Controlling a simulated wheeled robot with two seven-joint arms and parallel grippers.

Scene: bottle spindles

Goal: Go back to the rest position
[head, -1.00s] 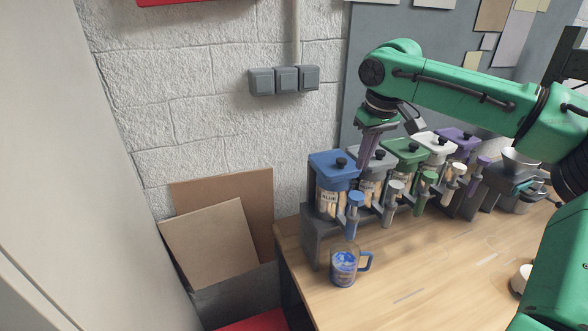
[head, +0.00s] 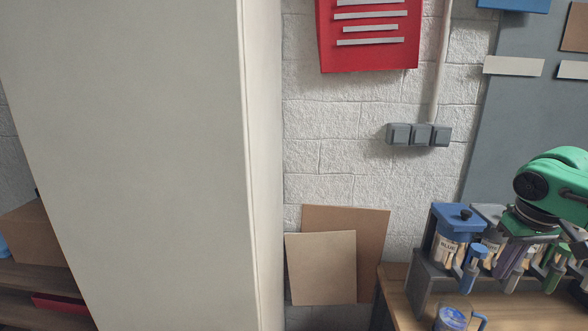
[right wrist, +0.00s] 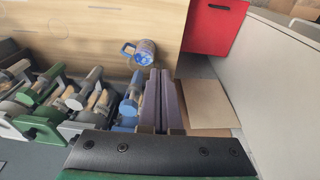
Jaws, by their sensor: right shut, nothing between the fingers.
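My right gripper (head: 503,272) shows at the right of the head view, under the green arm, with its purple fingers pointing down in front of the row of dispensers. In the right wrist view its two fingers (right wrist: 157,85) lie together, shut and empty. The blue-lidded dispenser (head: 447,250) stands just left of it, with a blue handle in front. A clear mug with blue contents (head: 450,319) stands on the table below. It also shows in the right wrist view (right wrist: 144,53), beyond the fingertips. My left gripper is not in view.
The wooden table (head: 398,298) is at the lower right. Two brown boards (head: 322,268) lean against the block wall. A tall pale cabinet side (head: 130,150) fills the left. A red box (right wrist: 214,25) shows in the right wrist view.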

